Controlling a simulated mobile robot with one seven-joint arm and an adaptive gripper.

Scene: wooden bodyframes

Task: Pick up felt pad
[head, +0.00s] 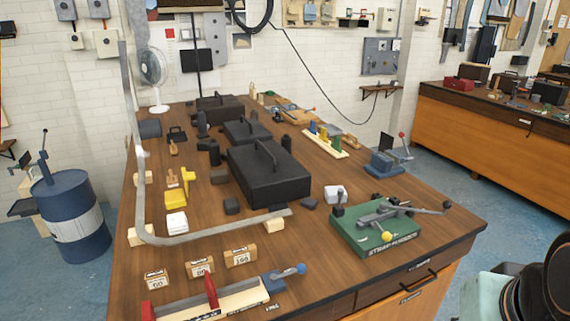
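I cannot tell for sure which thing is the felt pad. Small dark grey pieces lie on the wooden workbench (190,262): one dark grey block (232,206) left of the large black case, a smaller flat grey piece (309,204) by the case's front right corner, and another grey block (219,177) further back. Two white blocks also stand there, one at the left (176,222) and one by the green tool (335,193). Parts of my arm show at the bottom right corner, away from these things. My gripper's fingers are not in view.
A bent metal strip (140,190) rises along the bench's left side. The black case (268,176) fills the middle. A green strap punch (375,234) stands at the front right. Numbered wooden blocks (199,268) and a red-handled tool (210,291) occupy the front left.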

